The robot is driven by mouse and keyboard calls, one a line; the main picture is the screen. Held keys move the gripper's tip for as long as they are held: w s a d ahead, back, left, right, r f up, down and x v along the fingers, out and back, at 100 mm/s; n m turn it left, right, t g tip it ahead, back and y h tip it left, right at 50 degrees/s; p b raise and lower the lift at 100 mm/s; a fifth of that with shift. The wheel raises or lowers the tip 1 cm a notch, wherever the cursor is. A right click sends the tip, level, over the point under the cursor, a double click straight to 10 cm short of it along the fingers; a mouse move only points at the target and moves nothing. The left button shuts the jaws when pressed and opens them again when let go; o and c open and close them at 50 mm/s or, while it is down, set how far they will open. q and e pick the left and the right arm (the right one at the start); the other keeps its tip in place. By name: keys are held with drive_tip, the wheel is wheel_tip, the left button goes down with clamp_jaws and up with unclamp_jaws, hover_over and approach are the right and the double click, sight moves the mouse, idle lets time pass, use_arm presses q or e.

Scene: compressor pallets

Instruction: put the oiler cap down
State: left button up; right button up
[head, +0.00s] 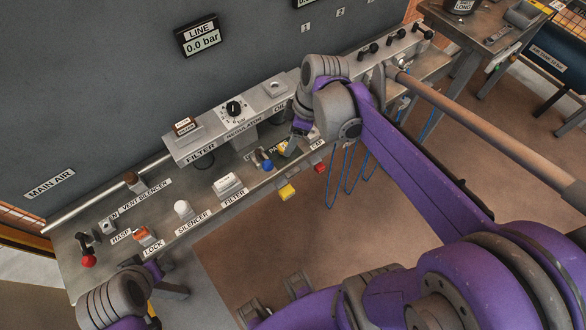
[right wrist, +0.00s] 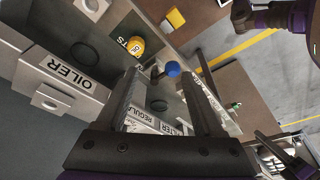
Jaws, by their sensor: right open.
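A round yellow cap (right wrist: 135,47) with dark lettering, which I take for the oiler cap, rests on the bench by a partly hidden label ending in "TS". In the head view a bit of its yellow (head: 285,148) shows beside my right gripper (head: 299,130). In the right wrist view my right gripper (right wrist: 162,68) is open, its two fingers well apart. The cap lies just beyond the left fingertip, not held. The oiler block (right wrist: 60,75) is at the left of that view.
A blue knob (right wrist: 172,69) stands between and beyond the right fingertips; it also shows in the head view (head: 267,165). The regulator (head: 234,108) and filter housing (head: 187,129) line the rail. A white silencer (head: 182,209) and red-orange lock (head: 144,236) sit on the bench.

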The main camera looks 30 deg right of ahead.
drive_tip(key=s+a+f+m+t+h, duration=0.2)
drive_tip(key=s+a+m, duration=0.3)
drive_tip(key=s+m, duration=0.4)
drive_tip(key=shift+s+a+f+m+t, duration=0.4)
drive_tip(key=shift+s+f+t, duration=0.05)
drive_tip(key=shift+f+t, duration=0.25)
drive_tip(key=shift+r, duration=0.15)
